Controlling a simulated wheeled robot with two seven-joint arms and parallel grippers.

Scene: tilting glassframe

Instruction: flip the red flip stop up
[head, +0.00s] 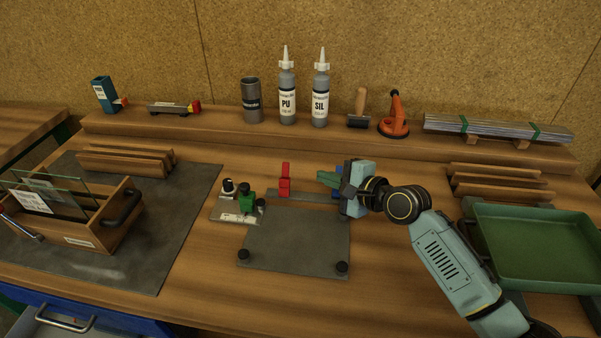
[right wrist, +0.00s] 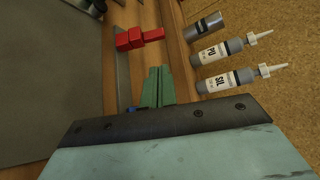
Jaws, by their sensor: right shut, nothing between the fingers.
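The red flip stop (head: 285,186) sits on the grey rail (head: 312,196) at the back edge of the dark plate. Its narrow part points towards the back of the bench; I cannot tell for sure how far it is tilted. In the right wrist view the flip stop (right wrist: 134,39) shows as red blocks in a row, beyond my fingertips. My right gripper (head: 326,179) is to the right of the stop, apart from it, with its green fingers pointing left. In the right wrist view the fingers (right wrist: 156,86) are together and empty. My left gripper is not in view.
A small fixture with a green block (head: 246,201) and black knobs stands left of the stop. The dark plate (head: 295,246) in front is bare. Bottles (head: 287,95) and tools stand on the back ledge. A green tray (head: 540,246) lies right, a wooden glass rack (head: 95,233) left.

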